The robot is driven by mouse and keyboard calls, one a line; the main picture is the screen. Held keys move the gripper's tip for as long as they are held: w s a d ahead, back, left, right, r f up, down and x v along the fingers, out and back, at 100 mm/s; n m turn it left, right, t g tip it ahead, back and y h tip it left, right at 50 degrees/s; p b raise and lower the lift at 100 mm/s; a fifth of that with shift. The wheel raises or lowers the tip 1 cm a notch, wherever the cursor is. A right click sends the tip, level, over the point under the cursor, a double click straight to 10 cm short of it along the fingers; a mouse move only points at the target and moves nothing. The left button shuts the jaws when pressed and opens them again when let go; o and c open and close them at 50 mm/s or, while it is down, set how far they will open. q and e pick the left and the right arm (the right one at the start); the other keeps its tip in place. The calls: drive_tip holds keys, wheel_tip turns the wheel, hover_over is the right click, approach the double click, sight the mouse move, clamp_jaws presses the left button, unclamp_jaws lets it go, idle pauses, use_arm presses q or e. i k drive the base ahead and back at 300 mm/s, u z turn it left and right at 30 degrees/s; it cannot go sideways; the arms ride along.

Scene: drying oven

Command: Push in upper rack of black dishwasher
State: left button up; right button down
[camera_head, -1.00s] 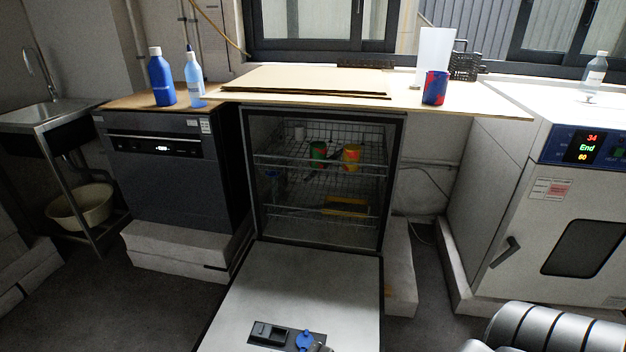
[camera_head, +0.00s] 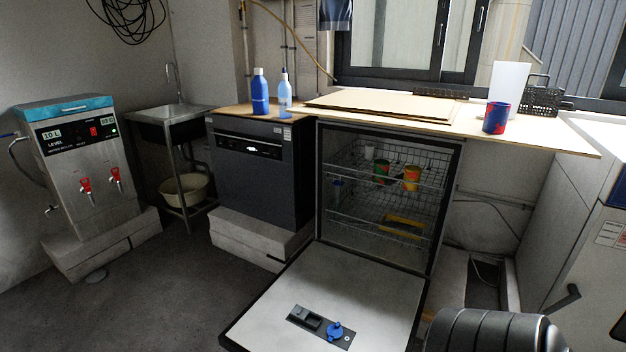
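The open dishwasher (camera_head: 322,215) stands under the counter with a dark frame, and its door (camera_head: 365,282) is lowered flat toward me. The upper rack (camera_head: 350,168) is a wire rack inside the cavity, with its front edge near the opening. It holds a green-and-red cup (camera_head: 381,173), an orange cup (camera_head: 412,178) and a pale cup. The lower rack (camera_head: 375,231) sits beneath with a yellow item (camera_head: 403,226). Neither gripper is in view. Only a grey arm link of mine shows at the bottom right.
A second dark dishwasher (camera_head: 252,180), shut, stands left on a white plinth. A sink (camera_head: 172,112) and water boiler (camera_head: 85,165) are further left. A white oven (camera_head: 560,200) stands at right. The floor at front left is clear.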

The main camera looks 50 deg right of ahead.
sight(327, 175)
drive_tip(key=u, duration=0.25)
drive_tip(key=i, duration=2.35)
drive_tip(key=z, duration=1.25)
drive_tip(key=i, duration=1)
drive_tip(key=z, duration=1.25)
drive_tip(key=i, duration=0.3)
drive_tip(key=z, duration=0.15)
